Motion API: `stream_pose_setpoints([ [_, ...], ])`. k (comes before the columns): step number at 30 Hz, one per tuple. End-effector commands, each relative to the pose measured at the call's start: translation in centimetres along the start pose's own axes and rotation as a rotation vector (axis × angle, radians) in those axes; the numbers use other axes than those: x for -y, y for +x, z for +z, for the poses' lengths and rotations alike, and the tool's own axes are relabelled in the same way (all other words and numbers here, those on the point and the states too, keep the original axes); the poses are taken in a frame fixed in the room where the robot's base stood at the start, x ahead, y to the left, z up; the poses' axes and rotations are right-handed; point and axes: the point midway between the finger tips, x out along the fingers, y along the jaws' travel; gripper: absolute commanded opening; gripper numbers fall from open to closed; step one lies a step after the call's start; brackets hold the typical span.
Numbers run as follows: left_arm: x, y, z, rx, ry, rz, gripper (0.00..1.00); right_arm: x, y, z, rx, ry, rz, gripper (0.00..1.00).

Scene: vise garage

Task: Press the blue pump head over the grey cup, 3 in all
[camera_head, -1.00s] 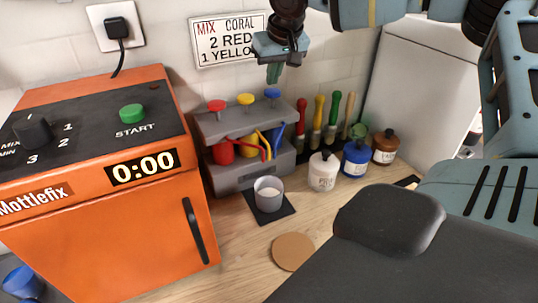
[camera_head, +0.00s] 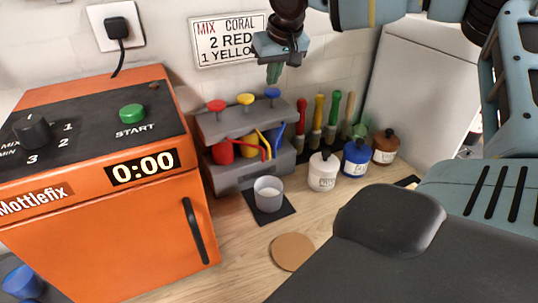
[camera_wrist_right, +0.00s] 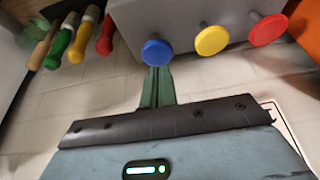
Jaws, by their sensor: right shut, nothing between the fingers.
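The grey pump dispenser (camera_head: 240,124) stands against the wall with a red pump head (camera_head: 216,105), a yellow pump head (camera_head: 245,99) and a blue pump head (camera_head: 271,92) on top. The grey cup (camera_head: 268,193), with something pale inside, stands upright on a dark mat in front of it. My right gripper (camera_head: 274,73) is shut and empty, pointing down just above the blue head, with a small gap in the head view. In the right wrist view the blue head (camera_wrist_right: 157,52) is by the fingertips; I cannot tell there whether they touch. My left gripper is not in view.
An orange mixer (camera_head: 160,225) stands at the left. Several brushes (camera_head: 317,122) and white (camera_head: 323,172), blue (camera_head: 356,158) and brown (camera_head: 385,147) jars stand at the right. A round cork-coloured disc (camera_head: 292,251) lies on the wooden bench. A sign (camera_head: 228,39) hangs behind.

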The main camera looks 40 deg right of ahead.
Motion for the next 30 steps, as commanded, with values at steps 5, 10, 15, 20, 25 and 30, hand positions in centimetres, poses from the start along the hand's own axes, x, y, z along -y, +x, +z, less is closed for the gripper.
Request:
stream_pose_setpoints([
  [5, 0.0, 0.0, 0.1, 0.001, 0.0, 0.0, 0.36, 0.0, 0.1, 0.0, 0.0, 0.0, 0.0, 0.0],
  [10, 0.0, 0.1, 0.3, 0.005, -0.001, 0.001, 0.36, 0.0, 0.5, 0.2, 0.001, 0.0, 0.0, 0.0],
  [15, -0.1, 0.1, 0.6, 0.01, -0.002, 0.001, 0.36, 0.0, 1.0, 0.4, 0.001, 0.0, 0.0, 0.0],
  [20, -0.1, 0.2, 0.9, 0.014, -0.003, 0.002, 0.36, 0.0, 1.4, 0.6, 0.001, 0.0, 0.0, 0.0],
  [25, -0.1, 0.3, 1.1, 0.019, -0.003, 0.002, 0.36, 0.0, 1.9, 0.8, 0.002, 0.0, 0.0, 0.0],
  [30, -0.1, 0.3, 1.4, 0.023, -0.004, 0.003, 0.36, 0.0, 2.5, 1.1, 0.003, 0.0, 0.001, 0.0],
])
